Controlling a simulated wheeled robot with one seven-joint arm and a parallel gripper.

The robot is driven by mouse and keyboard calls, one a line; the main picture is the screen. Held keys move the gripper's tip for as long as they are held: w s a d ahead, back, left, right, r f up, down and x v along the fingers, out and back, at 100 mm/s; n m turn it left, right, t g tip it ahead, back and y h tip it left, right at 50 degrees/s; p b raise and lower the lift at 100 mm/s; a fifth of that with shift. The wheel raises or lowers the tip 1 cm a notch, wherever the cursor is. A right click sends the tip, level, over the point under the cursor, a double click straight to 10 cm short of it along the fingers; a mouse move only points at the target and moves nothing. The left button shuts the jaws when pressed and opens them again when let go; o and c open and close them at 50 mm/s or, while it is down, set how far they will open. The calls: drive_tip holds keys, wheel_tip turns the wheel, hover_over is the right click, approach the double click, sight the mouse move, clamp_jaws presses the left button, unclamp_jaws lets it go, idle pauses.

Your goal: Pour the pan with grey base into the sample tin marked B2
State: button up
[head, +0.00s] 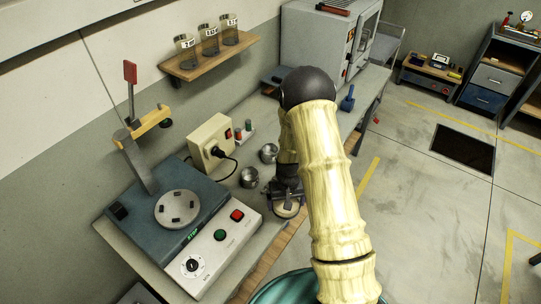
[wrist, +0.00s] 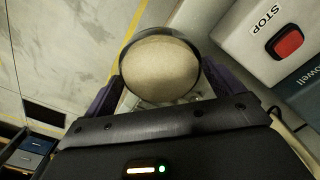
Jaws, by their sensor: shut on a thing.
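My gripper (head: 286,192) is shut on a round pan (head: 288,210) above the front edge of the bench. In the wrist view the pan (wrist: 160,68) sits between the two purple fingers and holds tan, sand-like material. Its rim looks thin and dark, and its base is hidden, so I cannot tell the base colour. Two small open metal tins stand on the bench left of my gripper, a nearer tin (head: 249,177) and a farther tin (head: 268,153). I cannot read a mark on either tin.
A machine with a round plate (head: 177,208) and red and green buttons stands left of the pan. A cream box (head: 211,141) with a plug and cable is behind the tins. A wall shelf (head: 211,62) carries three labelled jars. A large grey oven (head: 330,45) stands at the back.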

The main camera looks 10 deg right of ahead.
drive_tip(key=d+f+b, duration=0.4)
drive_tip(key=d, duration=0.3)
drive_tip(key=shift+f, duration=0.2)
